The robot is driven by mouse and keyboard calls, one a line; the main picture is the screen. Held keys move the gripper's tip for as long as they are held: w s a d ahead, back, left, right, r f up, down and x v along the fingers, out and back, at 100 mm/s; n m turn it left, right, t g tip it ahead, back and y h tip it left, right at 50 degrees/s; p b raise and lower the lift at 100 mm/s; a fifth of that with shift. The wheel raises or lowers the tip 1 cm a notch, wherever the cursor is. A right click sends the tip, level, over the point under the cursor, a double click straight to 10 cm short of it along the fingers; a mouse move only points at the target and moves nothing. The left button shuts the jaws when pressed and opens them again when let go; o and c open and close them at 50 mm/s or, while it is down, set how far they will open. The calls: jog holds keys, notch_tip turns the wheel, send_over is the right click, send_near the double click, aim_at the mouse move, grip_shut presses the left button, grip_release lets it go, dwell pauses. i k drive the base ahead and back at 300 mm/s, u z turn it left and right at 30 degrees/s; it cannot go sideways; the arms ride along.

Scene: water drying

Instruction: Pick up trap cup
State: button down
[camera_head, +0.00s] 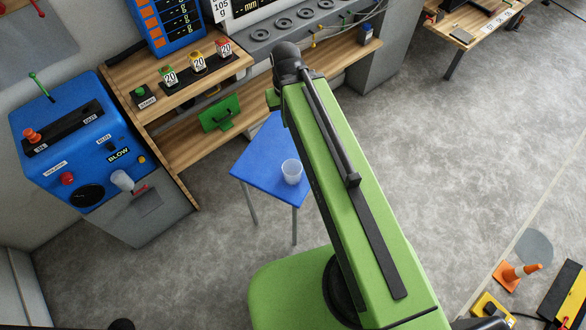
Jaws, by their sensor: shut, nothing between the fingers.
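A translucent whitish cup (291,172) stands upright near the right corner of a small blue table (262,170). It is the only loose cup I can make out, so it appears to be the trap cup. My green arm reaches up the picture just to the right of the cup and covers the right part of the blue table. My gripper's fingers do not show; only a dark joint is seen at the arm's far end. Nothing visible touches the cup.
A blue machine (70,135) marked BLOW, with a whitish nozzle, stands at the left. A wooden bench (195,150) with small labelled containers and a green stand (221,113) lies behind the blue table. Grey floor is open at right.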

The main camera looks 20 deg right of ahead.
aim_at(292, 168)
jog(key=z, duration=0.3)
jog(key=k, duration=0.6)
jog(key=u, duration=2.4)
jog(key=k, duration=0.15)
jog(key=u, duration=2.15)
jog(key=k, duration=2.1)
